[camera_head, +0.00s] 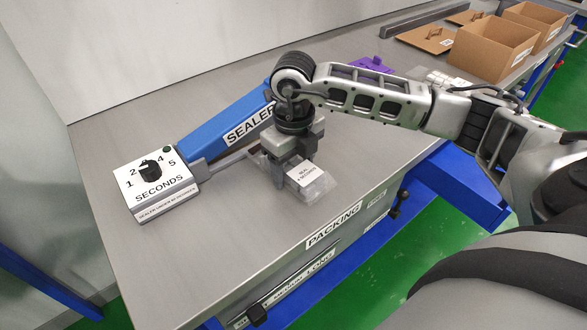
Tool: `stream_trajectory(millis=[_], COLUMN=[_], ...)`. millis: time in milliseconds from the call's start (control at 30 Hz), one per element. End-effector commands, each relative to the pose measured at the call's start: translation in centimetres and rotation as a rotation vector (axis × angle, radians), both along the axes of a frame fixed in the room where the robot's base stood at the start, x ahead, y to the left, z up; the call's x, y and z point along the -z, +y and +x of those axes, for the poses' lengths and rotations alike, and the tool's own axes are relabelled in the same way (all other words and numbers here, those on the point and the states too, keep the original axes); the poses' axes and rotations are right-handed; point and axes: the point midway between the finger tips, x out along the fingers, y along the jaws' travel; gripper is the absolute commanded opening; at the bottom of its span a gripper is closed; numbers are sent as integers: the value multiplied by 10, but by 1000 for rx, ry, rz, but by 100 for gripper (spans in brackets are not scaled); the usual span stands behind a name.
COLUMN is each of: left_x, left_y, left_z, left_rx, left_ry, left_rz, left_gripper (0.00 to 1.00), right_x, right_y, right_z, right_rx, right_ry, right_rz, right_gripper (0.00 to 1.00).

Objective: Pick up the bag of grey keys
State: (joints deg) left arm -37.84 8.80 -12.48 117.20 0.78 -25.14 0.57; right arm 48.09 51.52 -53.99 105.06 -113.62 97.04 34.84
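A clear bag (318,188) with a white label, which seems to read "SEAL 4 SECONDS", lies on the grey packing table beside the sealer. Its contents are too small and too covered to make out, so I cannot tell whether they are grey keys. My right gripper (289,180) points down at the bag's left part, with its fingers at or just over it. The gripper's body hides part of the bag, and I cannot tell whether the fingers are closed on it. My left gripper is not in view.
A blue sealer (215,127) and its white timer box (155,186) with a black dial stand left of the bag. A purple item (374,65) lies behind my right arm. Open cardboard boxes (488,50) stand at the far right. The table's front left is clear.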

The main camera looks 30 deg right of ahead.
Motion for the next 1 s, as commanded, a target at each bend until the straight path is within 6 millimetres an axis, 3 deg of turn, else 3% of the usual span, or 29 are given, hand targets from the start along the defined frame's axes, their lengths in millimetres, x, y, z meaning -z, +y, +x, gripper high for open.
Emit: stream_trajectory(millis=[67,433,667,1000], left_x=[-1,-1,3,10], left_y=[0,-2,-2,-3], left_z=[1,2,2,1], left_rx=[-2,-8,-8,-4], left_ry=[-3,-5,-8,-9], left_rz=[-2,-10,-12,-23], left_gripper=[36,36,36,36], right_x=[0,-5,-31,-96], right_y=[0,0,0,-35], right_z=[0,1,2,-57], right_rx=[0,0,0,5], right_ry=[0,-3,-7,-4], right_rz=[0,0,1,-6], right_gripper=[35,35,35,35])
